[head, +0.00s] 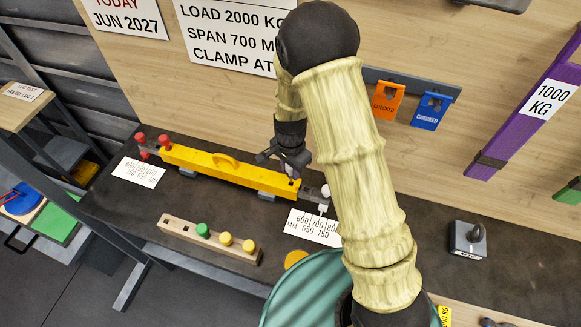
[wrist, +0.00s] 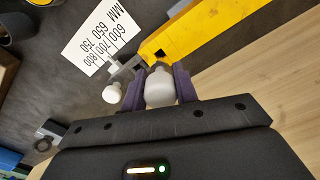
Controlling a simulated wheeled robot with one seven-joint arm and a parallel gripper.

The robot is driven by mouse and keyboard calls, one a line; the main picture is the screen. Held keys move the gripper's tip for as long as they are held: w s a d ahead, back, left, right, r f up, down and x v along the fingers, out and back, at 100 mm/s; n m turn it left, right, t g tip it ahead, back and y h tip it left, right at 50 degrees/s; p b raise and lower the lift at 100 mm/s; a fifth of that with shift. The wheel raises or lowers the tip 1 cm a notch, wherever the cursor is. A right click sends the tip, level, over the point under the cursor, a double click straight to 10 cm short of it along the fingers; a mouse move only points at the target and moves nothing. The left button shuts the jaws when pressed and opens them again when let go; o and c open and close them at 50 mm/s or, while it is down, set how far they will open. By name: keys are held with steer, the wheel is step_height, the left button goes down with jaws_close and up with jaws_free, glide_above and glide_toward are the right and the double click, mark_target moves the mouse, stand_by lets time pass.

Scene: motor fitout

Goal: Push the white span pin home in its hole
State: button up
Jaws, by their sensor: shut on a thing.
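A yellow lifting beam (head: 215,168) lies on the dark bench, with a grey sliding end piece (head: 312,192) at its right end. My gripper (wrist: 159,88) is shut on a white knobbed pin (wrist: 160,90), its purple fingers on either side of the head. In the head view my gripper (head: 294,166) is over the beam's right end, and the held pin cannot be made out there. The held pin's shank and its hole are hidden, so its depth cannot be told. A dark square opening (wrist: 160,54) shows in the yellow beam beyond the fingers. A second white knob (wrist: 112,93) stands at the grey end piece, left of my fingers.
A scale card (head: 313,227) lies in front of the beam's right end. Red knobs (head: 139,138) stand at its left end. A wooden block (head: 210,240) holding green and yellow pegs lies in front. A grey block with a ring (head: 467,240) stands to the right.

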mark_target(290, 175)
steer(key=shift+f+b, duration=1.5)
steer(key=shift+f, duration=0.8)
steer(key=o, duration=1.1)
steer(key=shift+c, duration=0.2)
step_height(290, 175, up, 17)
steer(key=b, duration=0.2)
steer(key=shift+r, duration=0.2)
steer(key=s+d+f+n+t, duration=0.1)
steer(key=s+d+n+t, duration=0.1)
steer(key=s+d+n, duration=0.6)
steer(key=s+d, duration=0.4)
steer(key=d, duration=0.1)
steer(key=shift+s+d+f+n+t, duration=0.15)
steer(key=shift+d+n+t, duration=0.15)
steer(key=shift+d+n, duration=0.1)
